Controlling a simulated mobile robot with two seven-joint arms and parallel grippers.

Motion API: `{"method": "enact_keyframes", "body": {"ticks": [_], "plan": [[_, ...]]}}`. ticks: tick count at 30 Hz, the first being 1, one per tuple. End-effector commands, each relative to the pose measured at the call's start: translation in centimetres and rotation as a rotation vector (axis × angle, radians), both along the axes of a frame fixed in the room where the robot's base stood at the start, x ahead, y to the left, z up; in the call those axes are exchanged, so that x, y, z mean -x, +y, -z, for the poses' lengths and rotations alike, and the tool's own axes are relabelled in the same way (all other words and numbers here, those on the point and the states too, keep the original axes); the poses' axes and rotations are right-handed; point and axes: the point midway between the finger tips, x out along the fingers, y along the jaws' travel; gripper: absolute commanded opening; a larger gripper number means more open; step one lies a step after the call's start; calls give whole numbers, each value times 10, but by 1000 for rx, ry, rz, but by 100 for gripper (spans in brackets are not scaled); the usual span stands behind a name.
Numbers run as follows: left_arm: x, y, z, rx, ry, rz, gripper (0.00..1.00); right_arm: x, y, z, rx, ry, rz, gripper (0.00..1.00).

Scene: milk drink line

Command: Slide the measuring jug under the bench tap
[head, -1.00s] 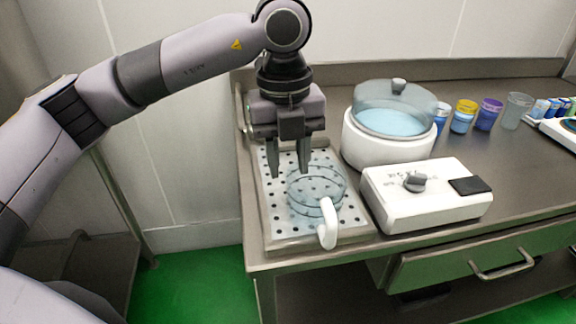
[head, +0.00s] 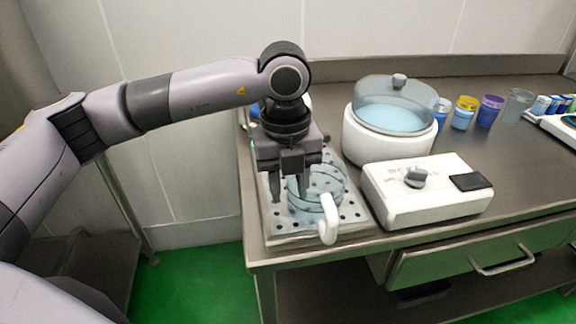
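The measuring jug (head: 325,188) is clear with a white handle (head: 327,220) that points to the front. It stands upright on the perforated metal drip tray (head: 268,225) at the left end of the bench. My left gripper (head: 290,198) points down at the jug's left rear side. Its fingers are apart, one left of the jug and the other overlapping the jug's rim in the picture. I cannot tell whether either finger touches the jug or reaches inside it. The bench tap cannot be made out; my arm covers the area behind the tray. My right gripper is out of view.
A white pot with a clear lid (head: 390,145) stands right of the tray. A white box with a knob (head: 425,197) is in front of it, close to the jug. Several coloured cups (head: 464,113) stand farther right. The bench's left edge is near the tray.

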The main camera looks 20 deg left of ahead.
Motion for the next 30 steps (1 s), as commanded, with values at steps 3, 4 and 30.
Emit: {"method": "enact_keyframes", "body": {"ticks": [3,4,30], "plan": [[0,0,7,1,0,0,36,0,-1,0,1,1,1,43],[0,0,8,1,0,0,36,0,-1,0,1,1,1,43],[-5,7,9,1,-1,3,0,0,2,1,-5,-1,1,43]]}}
